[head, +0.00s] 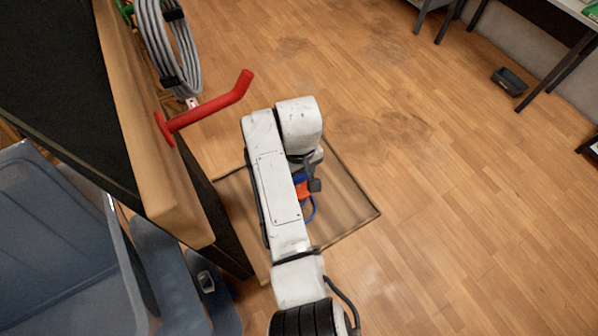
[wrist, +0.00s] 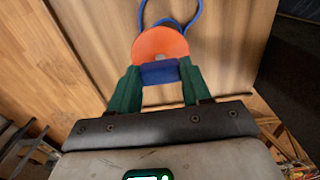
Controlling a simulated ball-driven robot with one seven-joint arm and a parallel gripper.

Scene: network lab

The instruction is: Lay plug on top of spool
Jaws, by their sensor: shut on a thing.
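My gripper (wrist: 159,72) has green fingers and is shut on a blue block, which looks like the plug (wrist: 160,74), in the wrist view. An orange disc with a pale centre, which looks like the spool (wrist: 160,46), shows just beyond the blue block. I cannot tell whether the two touch. A blue cable (wrist: 197,14) loops out past the disc. In the head view, my arm hides most of this. Only bits of the orange spool (head: 302,190) and the blue cable loop (head: 311,212) show beside it, and the fingers are mostly hidden.
A square wooden surface (head: 345,213) with dark edges lies under my gripper. Blue chairs (head: 60,255) are at lower left. Open floor (head: 460,200) lies to the right.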

